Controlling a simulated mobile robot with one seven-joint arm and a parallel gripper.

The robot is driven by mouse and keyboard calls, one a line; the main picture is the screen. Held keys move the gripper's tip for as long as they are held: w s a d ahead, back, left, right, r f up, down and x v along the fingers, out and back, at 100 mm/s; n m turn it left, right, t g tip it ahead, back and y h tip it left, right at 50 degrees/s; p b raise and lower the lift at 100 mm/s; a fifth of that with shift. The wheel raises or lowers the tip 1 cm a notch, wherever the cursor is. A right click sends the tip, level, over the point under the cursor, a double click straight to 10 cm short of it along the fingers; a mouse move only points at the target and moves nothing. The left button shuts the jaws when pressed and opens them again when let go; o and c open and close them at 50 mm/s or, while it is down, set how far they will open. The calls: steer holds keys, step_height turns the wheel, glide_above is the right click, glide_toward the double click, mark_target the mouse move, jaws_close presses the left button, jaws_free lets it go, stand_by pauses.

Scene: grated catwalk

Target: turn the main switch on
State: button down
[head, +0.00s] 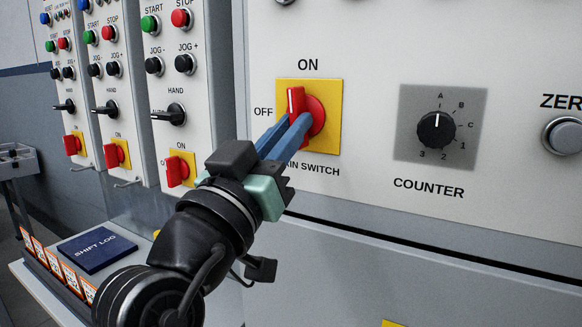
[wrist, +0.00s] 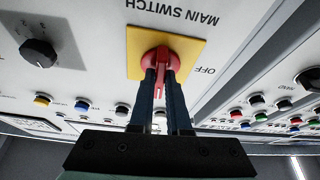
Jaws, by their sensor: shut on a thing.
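The main switch is a red rotary handle (head: 295,102) on a yellow plate (head: 329,91), on the light panel at the centre of the head view. The handle stands about upright, its end pointing up toward the ON label; OFF is printed to its left. My gripper (head: 301,124) reaches in from the lower left, its blue fingers shut on the handle. In the wrist view, where the panel shows upside down, the fingers (wrist: 161,73) are on either side of the red handle (wrist: 162,57). The fingers hide part of the handle and some of the MAIN SWITCH label.
A black counter knob (head: 436,130) is right of the switch, with a grey ZERO button (head: 563,135) beyond it. Panels with buttons and small red switches (head: 177,171) stand at left. A blue shift log (head: 97,249) lies on a ledge below.

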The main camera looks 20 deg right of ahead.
steer(key=shift+f+m+g+b, duration=0.1)
steer(key=shift+m+g+b, duration=0.2)
steer(key=shift+m+b, duration=0.45)
steer(key=shift+m, duration=0.35)
steer(key=c, duration=0.9)
jaws_free()
steer(key=shift+h, duration=0.3)
steer(key=v, duration=1.3)
steer(key=shift+w, duration=0.1)
